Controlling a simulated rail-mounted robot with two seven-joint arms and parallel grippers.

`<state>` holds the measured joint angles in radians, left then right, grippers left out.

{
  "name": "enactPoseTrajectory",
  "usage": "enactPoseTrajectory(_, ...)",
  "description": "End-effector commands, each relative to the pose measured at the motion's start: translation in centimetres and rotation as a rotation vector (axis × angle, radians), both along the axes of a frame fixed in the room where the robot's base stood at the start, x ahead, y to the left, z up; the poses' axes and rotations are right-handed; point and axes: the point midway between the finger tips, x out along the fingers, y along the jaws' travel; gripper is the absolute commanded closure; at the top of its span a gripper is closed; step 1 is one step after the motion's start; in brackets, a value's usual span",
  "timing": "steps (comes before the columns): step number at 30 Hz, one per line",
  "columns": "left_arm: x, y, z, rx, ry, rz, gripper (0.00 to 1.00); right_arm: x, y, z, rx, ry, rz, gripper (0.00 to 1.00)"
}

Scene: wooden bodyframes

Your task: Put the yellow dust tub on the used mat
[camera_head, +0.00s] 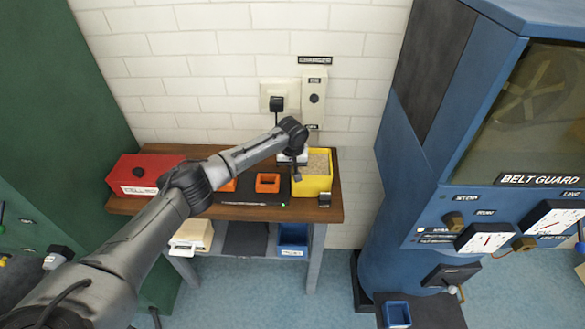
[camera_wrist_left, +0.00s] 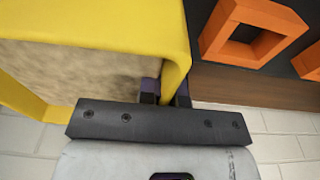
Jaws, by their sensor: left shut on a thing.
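The yellow dust tub (camera_head: 312,188) is at the right end of the wooden table, filled with pale, grainy dust. In the left wrist view the yellow tub (camera_wrist_left: 182,45) fills the upper left. My left gripper (camera_head: 297,172) reaches over the tub's left side. In the wrist view my left gripper (camera_wrist_left: 165,92) has its fingers on either side of the tub's wall, shut on it. I cannot tell whether the tub touches the table. A dark mat (camera_head: 240,198) lies left of the tub; I read no label naming the used mat. My right gripper is out of view.
Orange square pieces (camera_head: 267,183) sit on the dark mat beside the tub. A red box (camera_head: 140,174) stands at the table's left end. A wall switch box (camera_head: 313,98) is behind the tub. The blue belt-guard machine (camera_head: 440,150) stands to the right.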

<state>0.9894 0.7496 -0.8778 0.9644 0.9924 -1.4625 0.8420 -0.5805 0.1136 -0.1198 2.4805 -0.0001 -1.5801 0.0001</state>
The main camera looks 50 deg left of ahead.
Motion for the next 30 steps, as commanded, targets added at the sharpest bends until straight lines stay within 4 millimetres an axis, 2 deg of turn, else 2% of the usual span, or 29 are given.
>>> enactPoseTrajectory(12, 0.06, -0.02, -0.18, -0.001, -0.002, 0.001, 1.0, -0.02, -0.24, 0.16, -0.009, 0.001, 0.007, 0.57)
enactPoseTrajectory(13, -0.01, 0.0, -0.34, 0.001, 0.001, 0.0, 0.93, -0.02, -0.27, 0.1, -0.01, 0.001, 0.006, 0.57)
enactPoseTrajectory(20, 0.0, 0.01, -0.32, 0.001, 0.001, 0.0, 0.71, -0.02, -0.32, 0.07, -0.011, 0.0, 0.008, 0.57)
enactPoseTrajectory(30, 0.0, 0.04, 0.14, 0.001, -0.001, 0.0, 0.69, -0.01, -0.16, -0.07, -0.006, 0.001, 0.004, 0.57)
